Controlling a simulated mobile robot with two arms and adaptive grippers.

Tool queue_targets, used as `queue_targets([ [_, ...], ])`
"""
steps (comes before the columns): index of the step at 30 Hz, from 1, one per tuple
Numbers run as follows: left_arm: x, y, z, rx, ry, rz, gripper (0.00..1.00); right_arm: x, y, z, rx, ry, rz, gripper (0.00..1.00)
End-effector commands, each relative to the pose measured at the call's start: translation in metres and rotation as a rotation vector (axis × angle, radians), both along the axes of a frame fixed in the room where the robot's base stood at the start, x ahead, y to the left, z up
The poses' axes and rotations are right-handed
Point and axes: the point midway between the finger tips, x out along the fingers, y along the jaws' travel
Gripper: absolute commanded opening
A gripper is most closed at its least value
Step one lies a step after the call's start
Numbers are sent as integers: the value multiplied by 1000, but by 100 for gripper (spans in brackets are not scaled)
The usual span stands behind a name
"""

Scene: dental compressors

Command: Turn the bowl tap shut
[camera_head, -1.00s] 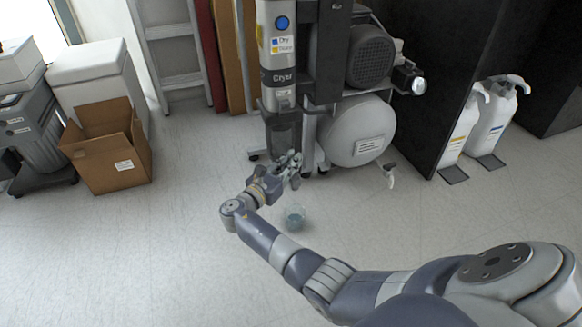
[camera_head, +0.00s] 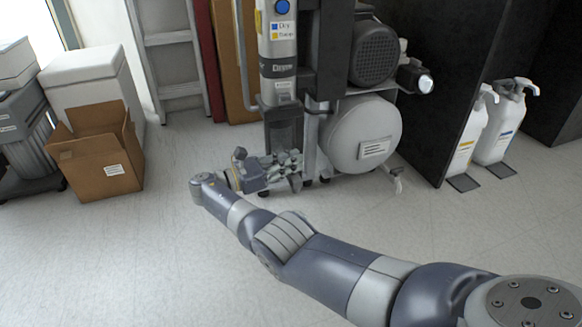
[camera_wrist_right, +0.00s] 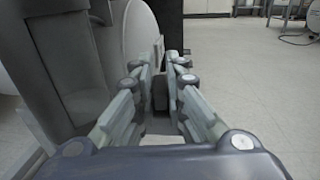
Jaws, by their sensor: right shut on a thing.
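The dryer column's dark bowl (camera_head: 283,128) stands upright beside the compressor in the head view. In the right wrist view, what looks like this bowl is the large dark cylinder (camera_wrist_right: 68,62) at the left. My right gripper (camera_head: 292,172) is low, at the foot of the bowl. It also shows in the right wrist view (camera_wrist_right: 166,78), shut on a small dark piece (camera_wrist_right: 160,96) between its fingers, which I take for the bowl tap. The fingers hide most of the tap, so its turn position cannot be read. My left gripper is not in view.
The round grey tank (camera_head: 358,132) and the motor (camera_head: 374,55) are just right of the gripper. A black panel (camera_head: 430,90) and white pump bottles (camera_head: 497,125) stand farther right. An open cardboard box (camera_head: 98,165) is at the left. The floor between is clear.

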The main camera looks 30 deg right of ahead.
Motion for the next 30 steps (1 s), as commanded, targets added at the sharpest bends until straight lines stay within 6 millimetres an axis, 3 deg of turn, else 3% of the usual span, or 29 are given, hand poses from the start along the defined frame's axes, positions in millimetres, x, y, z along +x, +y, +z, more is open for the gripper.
queue_targets([
  [16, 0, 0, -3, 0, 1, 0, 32, -1, -1, 0, 1, 1, -15, 0],
  [18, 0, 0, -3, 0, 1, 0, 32, -1, -1, 0, 1, 1, -15, 22],
  [20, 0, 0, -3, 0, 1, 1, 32, -1, -1, 0, 1, 1, -15, 32],
  [30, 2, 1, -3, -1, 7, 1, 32, 0, -1, 0, 1, 0, -14, 32],
])
